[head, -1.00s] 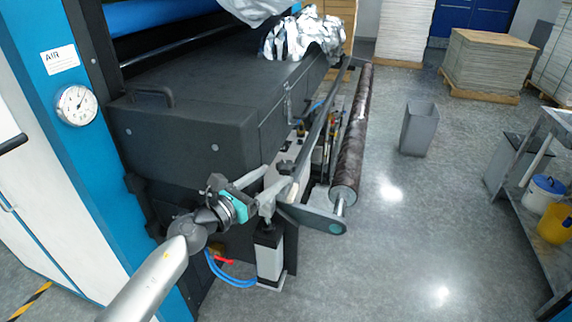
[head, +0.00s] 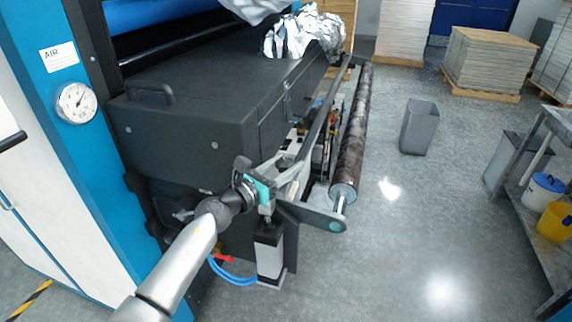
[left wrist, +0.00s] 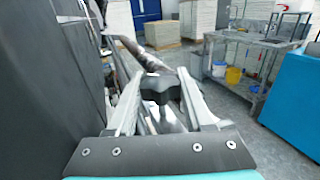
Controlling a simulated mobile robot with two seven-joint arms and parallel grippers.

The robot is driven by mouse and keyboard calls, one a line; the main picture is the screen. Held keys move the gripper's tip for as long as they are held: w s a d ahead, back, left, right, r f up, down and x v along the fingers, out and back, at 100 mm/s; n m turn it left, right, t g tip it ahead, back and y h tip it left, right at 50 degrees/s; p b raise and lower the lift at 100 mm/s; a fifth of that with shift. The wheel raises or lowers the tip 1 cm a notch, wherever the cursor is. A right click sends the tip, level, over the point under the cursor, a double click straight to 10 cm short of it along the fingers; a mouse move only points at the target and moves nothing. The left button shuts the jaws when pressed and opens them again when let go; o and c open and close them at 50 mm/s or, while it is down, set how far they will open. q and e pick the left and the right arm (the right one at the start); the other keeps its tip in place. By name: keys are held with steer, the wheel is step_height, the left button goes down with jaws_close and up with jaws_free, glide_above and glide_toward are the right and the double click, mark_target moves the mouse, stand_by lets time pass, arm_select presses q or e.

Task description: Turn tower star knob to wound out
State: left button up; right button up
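The black star knob (left wrist: 160,87) stands in the middle of the left wrist view, on a short stem. My left gripper (left wrist: 160,80) is open, with one pale finger on each side of the knob. Whether the fingers touch the knob I cannot tell. In the head view my left gripper (head: 287,184) is at the near end of the long bar beside the machine, above the grey end plate (head: 315,216). The knob is small and partly hidden among the fingers there. My right gripper is out of view.
A dark roll (head: 352,135) runs along the bar's right side. The black machine housing (head: 190,130) is close on the left. A post (head: 269,252) with blue hoses stands below my gripper. A grey bin (head: 419,128) and open floor lie to the right.

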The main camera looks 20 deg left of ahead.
arm_select(q)
jaws_close()
steer(key=n+y+p, duration=0.1)
steer(key=n+t+y+p, duration=0.1)
steer(key=y+p, duration=0.1)
steer(key=n+y+p, duration=0.1)
steer(key=p, duration=0.1)
steer(key=shift+r+y, duration=0.25)
steer(key=shift+y, duration=0.15)
steer(key=shift+n+t+y+p, duration=0.3)
steer(key=shift+n+y+p, duration=0.1)
steer(key=shift+n+y, duration=0.15)
steer(key=shift+f+n+y, duration=0.1)
steer(key=shift+n+y, duration=0.35)
steer(key=shift+y, duration=0.2)
steer(key=n+y, duration=0.1)
steer(key=y, duration=0.1)
steer(key=shift+f+y+p, duration=0.1)
steer(key=shift+y+p, duration=0.2)
steer(key=shift+p, duration=0.05)
steer(key=shift+n+g+y+b, duration=0.55)
steer(key=shift+n+y, duration=1.05)
steer(key=shift+y, duration=0.5)
steer(key=shift+a, duration=0.1)
